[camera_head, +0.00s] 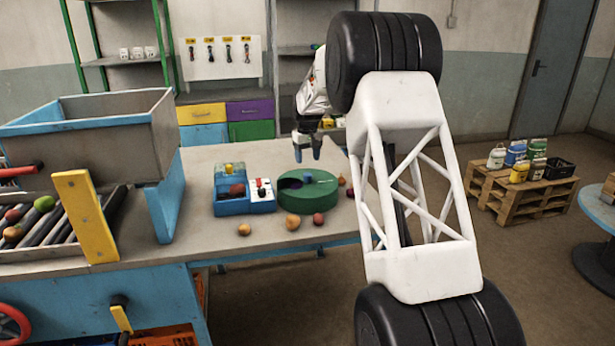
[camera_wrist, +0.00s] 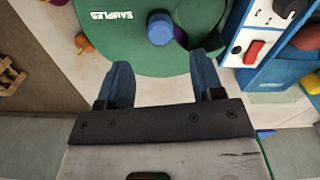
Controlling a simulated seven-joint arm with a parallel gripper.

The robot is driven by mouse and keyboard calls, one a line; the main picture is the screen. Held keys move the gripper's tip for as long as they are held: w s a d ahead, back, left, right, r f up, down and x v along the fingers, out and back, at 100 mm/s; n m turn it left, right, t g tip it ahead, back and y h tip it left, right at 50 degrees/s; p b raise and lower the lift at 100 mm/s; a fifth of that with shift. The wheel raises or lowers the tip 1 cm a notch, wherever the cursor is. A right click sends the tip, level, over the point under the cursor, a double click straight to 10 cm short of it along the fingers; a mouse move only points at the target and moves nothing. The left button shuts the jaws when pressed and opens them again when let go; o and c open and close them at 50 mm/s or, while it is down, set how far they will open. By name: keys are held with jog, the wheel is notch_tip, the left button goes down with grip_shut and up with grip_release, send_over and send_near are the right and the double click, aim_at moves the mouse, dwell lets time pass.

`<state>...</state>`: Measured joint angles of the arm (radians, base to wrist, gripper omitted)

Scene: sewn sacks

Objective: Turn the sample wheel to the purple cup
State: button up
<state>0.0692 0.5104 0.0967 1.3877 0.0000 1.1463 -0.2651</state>
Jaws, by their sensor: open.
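The green sample wheel (camera_head: 309,201) stands on the table, right of a blue box; its top, lettered SAMPLES, shows in the wrist view (camera_wrist: 110,45). A blue peg (camera_wrist: 160,27) stands up from the wheel; it looks small in the head view (camera_head: 308,178). A dark purple round recess, perhaps the purple cup (camera_head: 290,183), lies in the wheel top, partly seen beside the peg in the wrist view (camera_wrist: 181,36). My gripper (camera_head: 307,154) is open and empty above the wheel's far side. In the wrist view its blue fingers (camera_wrist: 163,72) are spread, with the peg beyond the gap between them.
The blue box (camera_head: 245,207) with a red switch on a white panel (camera_head: 262,190) stands close left of the wheel. Several fruits, such as an orange one (camera_head: 292,222), lie around the wheel. A grey bin (camera_head: 95,130) stands on the left. The table's front middle is mostly clear.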

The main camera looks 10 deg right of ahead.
aim_at(307, 174)
jog(key=shift+f, duration=0.2)
jog(key=shift+f, duration=3.7)
jog(key=shift+c, duration=0.2)
grip_shut()
